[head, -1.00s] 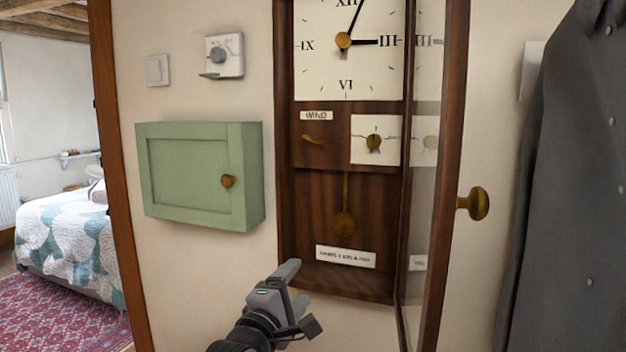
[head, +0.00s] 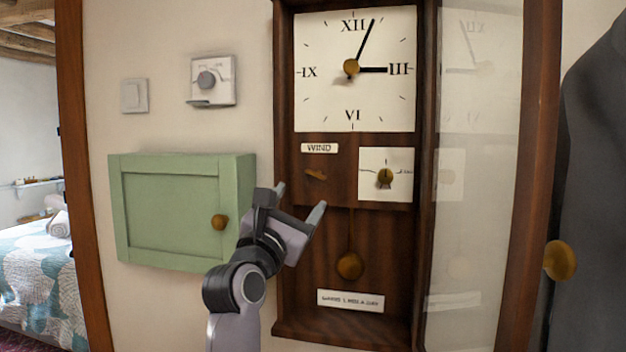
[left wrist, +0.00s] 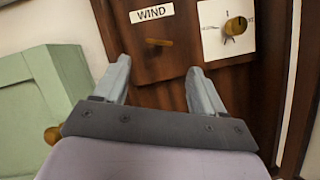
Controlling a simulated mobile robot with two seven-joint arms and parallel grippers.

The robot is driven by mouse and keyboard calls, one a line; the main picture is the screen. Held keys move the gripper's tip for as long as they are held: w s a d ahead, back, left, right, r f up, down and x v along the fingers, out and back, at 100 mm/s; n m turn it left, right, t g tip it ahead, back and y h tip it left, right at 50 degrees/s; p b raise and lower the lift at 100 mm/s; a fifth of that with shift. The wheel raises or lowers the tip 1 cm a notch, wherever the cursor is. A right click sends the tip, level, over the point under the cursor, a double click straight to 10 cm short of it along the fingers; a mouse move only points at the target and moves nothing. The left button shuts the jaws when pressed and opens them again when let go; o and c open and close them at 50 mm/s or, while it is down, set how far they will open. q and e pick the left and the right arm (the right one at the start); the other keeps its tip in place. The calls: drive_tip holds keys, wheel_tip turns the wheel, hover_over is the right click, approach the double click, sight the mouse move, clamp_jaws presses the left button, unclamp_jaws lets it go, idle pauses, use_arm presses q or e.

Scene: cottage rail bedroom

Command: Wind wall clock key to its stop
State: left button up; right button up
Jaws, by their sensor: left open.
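The wall clock (head: 283,230) hangs with its glass door (head: 485,190) swung open to the right. Its white face (head: 330,45) has black hands and a brass centre. The small brass winding key (head: 316,174) sits under the WIND label (head: 320,148), lying nearly level; it also shows in the left wrist view (left wrist: 158,42). My left gripper (head: 300,198) is open and empty, in front of the clock, just below and left of the key. In the left wrist view, the key lies beyond and between the fingertips (left wrist: 158,70), apart from them. My right gripper is not in view.
A brass knob on a white dial plate (head: 370,190) sits right of the key. The pendulum (head: 349,266) hangs below. A green wall cabinet (head: 165,215) with a brass knob is close on the left. A dark garment (head: 600,200) hangs at right.

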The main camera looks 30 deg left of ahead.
sight(315, 176)
use_arm(q)
drive_tip(key=p+x, duration=0.2)
drive_tip(key=x, duration=0.5)
drive_tip(key=shift+r, duration=0.4)
drive_tip(key=shift+w, duration=0.1)
drive_tip(key=c, duration=1.1)
